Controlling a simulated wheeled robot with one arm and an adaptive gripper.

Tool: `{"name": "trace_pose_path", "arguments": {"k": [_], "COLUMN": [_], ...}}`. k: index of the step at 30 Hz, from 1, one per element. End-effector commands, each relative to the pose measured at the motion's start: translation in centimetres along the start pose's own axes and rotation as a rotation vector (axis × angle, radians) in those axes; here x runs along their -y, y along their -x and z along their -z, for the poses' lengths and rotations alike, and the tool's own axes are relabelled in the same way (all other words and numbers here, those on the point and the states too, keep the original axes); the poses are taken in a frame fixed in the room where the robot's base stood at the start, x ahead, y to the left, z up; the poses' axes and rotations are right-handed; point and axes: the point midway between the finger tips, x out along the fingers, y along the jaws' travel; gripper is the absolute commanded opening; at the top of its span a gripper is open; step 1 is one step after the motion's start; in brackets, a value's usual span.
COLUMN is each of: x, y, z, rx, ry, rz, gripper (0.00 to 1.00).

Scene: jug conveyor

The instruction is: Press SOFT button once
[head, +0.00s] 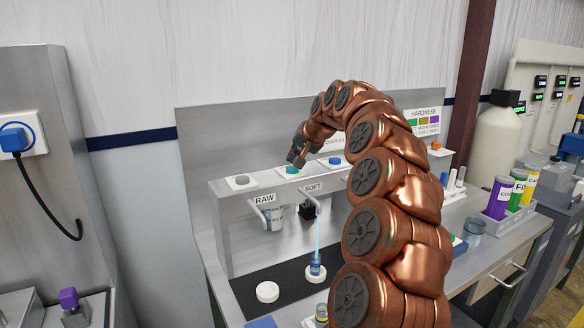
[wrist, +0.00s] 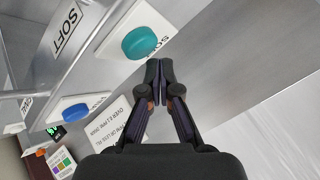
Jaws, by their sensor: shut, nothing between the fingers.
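The SOFT button is a teal round cap (head: 292,169) on a white plate on top of the metal dispenser. It also shows in the wrist view as a teal button (wrist: 139,43), with the SOFT sign (wrist: 64,30) beside it. My gripper (head: 294,160) is shut and empty, with its tips just above or at the teal button in the head view. In the wrist view the fingertips (wrist: 160,70) are close beside the button; I cannot tell if they touch. A light blue stream (head: 318,235) runs below the SOFT tap into a small blue-labelled vessel (head: 315,268).
A grey-white button (head: 241,180) sits to the left above the RAW sign (head: 265,199), and a blue button (head: 335,161) to the right. A white round pad (head: 267,292) lies on the black mat (head: 240,287). The back panel (head: 240,135) rises behind the buttons.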

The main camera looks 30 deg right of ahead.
Motion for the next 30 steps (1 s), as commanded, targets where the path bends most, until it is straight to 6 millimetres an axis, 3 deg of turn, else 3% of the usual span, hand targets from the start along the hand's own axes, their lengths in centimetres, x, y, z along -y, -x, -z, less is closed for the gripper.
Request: {"name": "trace_pose_path", "arguments": {"k": [11, 30], "x": [0.1, 2.6], "y": [0.2, 3.4], "z": [0.1, 2.5], "rx": [-0.001, 0.0], "ry": [0.0, 0.0], "rz": [0.0, 0.0], "gripper": [0.0, 0.0]}}
